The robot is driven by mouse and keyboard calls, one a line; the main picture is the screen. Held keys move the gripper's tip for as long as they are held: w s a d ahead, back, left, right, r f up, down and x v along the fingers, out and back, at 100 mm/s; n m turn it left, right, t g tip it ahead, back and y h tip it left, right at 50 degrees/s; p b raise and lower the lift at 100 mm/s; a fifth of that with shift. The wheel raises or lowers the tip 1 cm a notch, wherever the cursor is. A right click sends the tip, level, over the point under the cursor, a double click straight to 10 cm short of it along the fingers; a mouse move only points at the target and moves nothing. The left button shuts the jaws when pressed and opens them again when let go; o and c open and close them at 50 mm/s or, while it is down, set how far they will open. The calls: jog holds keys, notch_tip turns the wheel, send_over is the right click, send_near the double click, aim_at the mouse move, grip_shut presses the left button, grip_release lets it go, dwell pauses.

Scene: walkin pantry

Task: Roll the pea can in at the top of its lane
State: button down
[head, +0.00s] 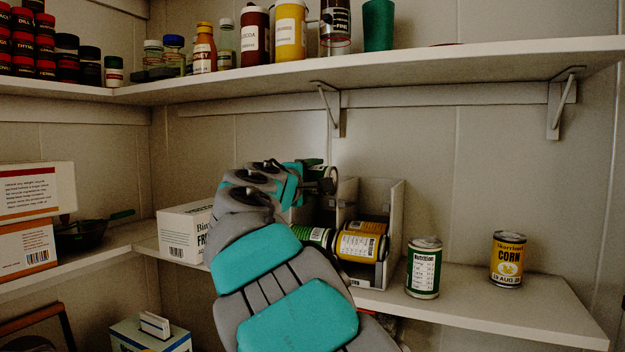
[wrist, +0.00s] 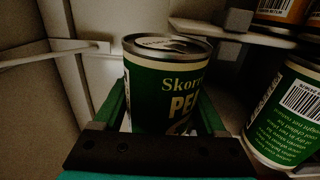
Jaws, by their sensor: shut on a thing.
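The pea can (wrist: 165,85), green with a cream "PEA" label, is between the green fingers of my gripper (wrist: 160,112) in the wrist view, which is shut on it. In the head view my gripper (head: 318,180) is raised at the left front of the grey can rack (head: 392,225); my arm hides much of the left lane, and I cannot make out the held can. A green can (head: 318,237) lies in the rack's lower left. Yellow corn cans (head: 361,245) lie in the right lane.
A green can (head: 423,268) and a corn can (head: 507,258) stand upright on the shelf (head: 545,305) right of the rack. A white box (head: 184,233) stands left of it. An upper shelf (head: 400,68) with jars and bottles runs above.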

jog(key=shift+w+d+f+b, duration=0.25)
jog(key=shift+w+f, duration=0.15)
jog(key=shift+w, duration=0.25)
jog(key=shift+w+d+f+b, duration=0.15)
jog(key=shift+w+d+f, duration=0.15)
jog(key=shift+w, duration=0.35)
jog(key=shift+a+f, duration=0.1)
grip_release()
jog(key=shift+s, duration=0.1)
